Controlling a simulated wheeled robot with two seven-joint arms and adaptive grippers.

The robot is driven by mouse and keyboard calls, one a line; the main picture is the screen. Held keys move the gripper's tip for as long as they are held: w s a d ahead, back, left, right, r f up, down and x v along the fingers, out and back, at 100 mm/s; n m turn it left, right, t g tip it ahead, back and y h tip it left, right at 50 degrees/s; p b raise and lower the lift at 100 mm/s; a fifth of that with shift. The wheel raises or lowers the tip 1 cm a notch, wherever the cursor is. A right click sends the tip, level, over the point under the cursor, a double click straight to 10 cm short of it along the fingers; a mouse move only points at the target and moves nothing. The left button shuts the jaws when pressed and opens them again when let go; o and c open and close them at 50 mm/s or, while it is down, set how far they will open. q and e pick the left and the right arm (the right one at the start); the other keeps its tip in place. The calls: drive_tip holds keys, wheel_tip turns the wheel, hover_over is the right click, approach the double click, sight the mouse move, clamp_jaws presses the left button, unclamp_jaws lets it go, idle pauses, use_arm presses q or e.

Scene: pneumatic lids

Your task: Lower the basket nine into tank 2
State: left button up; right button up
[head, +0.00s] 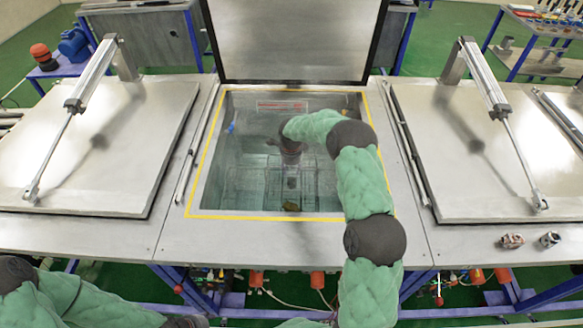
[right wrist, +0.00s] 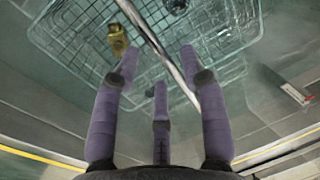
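The middle tank (head: 208,178) is open, with clear liquid and a yellow-edged rim; I cannot read a number on it. A wire basket (head: 325,180) is low inside it, and its mesh (right wrist: 75,45) fills the upper left of the right wrist view. A metal rod (right wrist: 150,38), perhaps its handle, crosses between my right gripper's fingertips. My right gripper (right wrist: 158,60) reaches into the tank, fingers spread and no clear grip on the rod. A brass-coloured piece (right wrist: 118,38) shows against the mesh. My left arm is at the lower left; its gripper is out of view.
The raised lid (head: 290,40) stands behind the opening. Closed lids (head: 100,145) and (head: 490,150) with pneumatic cylinders flank it left and right. Two small metal fittings (head: 511,241) and (head: 549,239) lie on the right front deck. The front deck before the tank is clear.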

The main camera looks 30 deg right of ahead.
wheel_tip(320, 180, up, 24)
drive_tip(key=s+a+p, duration=0.1)
drive_tip(key=p, duration=0.4)
drive_tip(key=shift+s+p, duration=0.3)
idle(0.8)
drive_tip(key=shift+f, duration=0.15)
